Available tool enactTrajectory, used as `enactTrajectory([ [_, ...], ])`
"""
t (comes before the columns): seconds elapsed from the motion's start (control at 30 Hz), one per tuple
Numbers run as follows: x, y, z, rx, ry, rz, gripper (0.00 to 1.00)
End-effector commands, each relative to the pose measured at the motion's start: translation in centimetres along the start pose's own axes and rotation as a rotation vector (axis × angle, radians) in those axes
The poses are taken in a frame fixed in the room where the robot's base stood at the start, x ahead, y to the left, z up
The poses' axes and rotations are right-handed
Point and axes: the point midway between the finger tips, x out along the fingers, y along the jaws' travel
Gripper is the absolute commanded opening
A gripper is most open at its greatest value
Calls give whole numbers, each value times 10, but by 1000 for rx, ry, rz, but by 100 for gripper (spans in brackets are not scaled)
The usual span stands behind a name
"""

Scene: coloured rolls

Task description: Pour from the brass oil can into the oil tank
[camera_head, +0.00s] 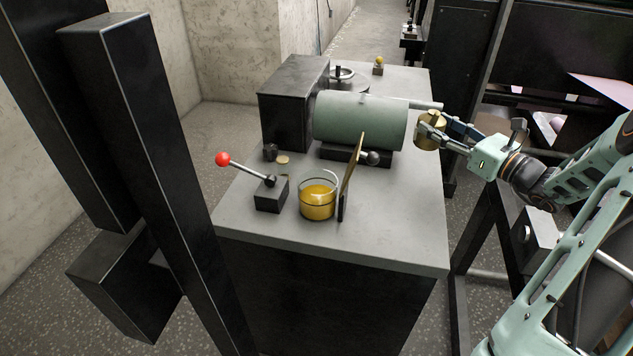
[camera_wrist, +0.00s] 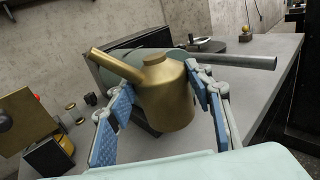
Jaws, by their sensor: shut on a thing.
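The brass oil can (camera_head: 430,135) is held in my gripper (camera_head: 437,131) at the right end of the green cylinder, near the table's right edge. In the wrist view the can (camera_wrist: 166,98) sits between the blue finger pads. Its body leans slightly and its spout points up and left. My gripper is shut on its body. A round clear vessel with yellow liquid (camera_head: 317,203), which looks like the oil tank, stands near the table's front, with a bent pale tube at its rim. The can is well apart from it, behind and to the right.
The green cylinder (camera_head: 358,121) and an upright brass plate (camera_head: 351,165) stand between can and vessel. A red-knobbed lever (camera_head: 224,159) on a black block is left of the vessel. A black box (camera_head: 291,105) stands behind. The table's front right (camera_head: 410,220) is clear.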

Motion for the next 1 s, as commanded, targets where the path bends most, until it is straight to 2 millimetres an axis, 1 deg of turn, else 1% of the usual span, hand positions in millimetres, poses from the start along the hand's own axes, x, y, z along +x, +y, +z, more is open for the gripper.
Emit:
enactTrajectory([
  [0.03,5,-7,15,-6,-4,-23,14],
  [0.13,15,-18,36,-5,-4,-64,14],
  [0.3,28,-30,66,-4,-3,-116,14],
  [0.5,45,-33,95,-2,-2,-151,14],
  [0.63,59,-26,109,-1,-3,-157,14],
  [0.73,71,-16,116,-1,-1,-150,14],
  [0.87,88,3,117,2,-1,-128,14],
  [1.0,106,29,116,2,-1,-92,14],
])
